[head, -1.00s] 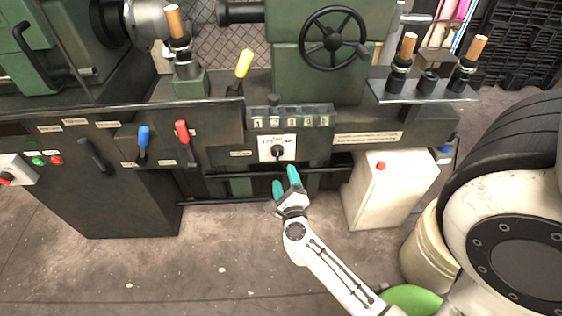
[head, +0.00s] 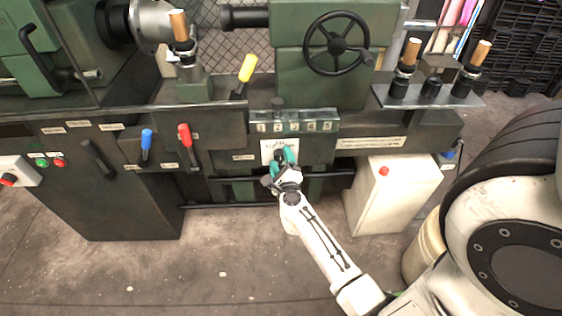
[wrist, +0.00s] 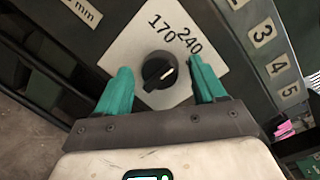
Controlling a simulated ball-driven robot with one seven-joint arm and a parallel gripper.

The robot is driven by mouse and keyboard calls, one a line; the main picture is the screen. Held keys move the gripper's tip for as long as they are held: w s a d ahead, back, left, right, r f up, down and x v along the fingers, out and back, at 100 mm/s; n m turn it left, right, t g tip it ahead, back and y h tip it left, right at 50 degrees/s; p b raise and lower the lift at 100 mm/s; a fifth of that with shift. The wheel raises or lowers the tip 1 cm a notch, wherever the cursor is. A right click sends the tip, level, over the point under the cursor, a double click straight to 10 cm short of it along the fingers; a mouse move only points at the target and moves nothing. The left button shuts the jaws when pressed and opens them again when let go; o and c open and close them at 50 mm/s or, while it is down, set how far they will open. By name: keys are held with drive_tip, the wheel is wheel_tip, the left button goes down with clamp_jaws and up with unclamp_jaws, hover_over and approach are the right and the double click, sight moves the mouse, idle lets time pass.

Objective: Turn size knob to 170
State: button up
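The size knob (wrist: 159,71) is a round black knob with a white pointer line, on a white plate (wrist: 140,47) marked 170 and 240. In the wrist view the line points right and slightly up, away from the 170 and below the 240. My gripper (wrist: 160,66) is open, with its teal fingertips on both sides of the knob and a visible gap on each side. In the head view my gripper (head: 286,157) is in front of the plate (head: 268,146) and hides most of the knob.
A row of numbered tiles (head: 296,127) sits just above the plate. A black horizontal bar (head: 235,206) runs below. Blue (head: 146,139) and red (head: 184,134) levers stand to the left, and a white cabinet (head: 400,205) to the right. A handwheel (head: 337,45) is above.

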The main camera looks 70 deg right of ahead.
drive_tip(key=c, duration=1)
drive_tip(key=shift+o, duration=0.2)
drive_tip(key=shift+r+p, duration=0.15)
drive_tip(key=shift+p, duration=0.25)
drive_tip(key=shift+r+n+p, duration=0.15)
drive_tip(key=shift+n+p, duration=0.85)
drive_tip(key=shift+p, duration=0.2)
drive_tip(key=n+p, duration=0.2)
drive_tip(key=p, duration=0.1)
drive_tip(key=shift+g, duration=0.3)
drive_tip(key=n+p, duration=0.3)
drive_tip(key=n, duration=0.1)
drive_tip(key=shift+w+y+p, duration=0.1)
drive_tip(key=shift+y+p, duration=0.2)
drive_tip(key=shift+p, duration=0.1)
drive_tip(key=shift+f+n, duration=0.25)
drive_tip(key=shift+n, duration=0.05)
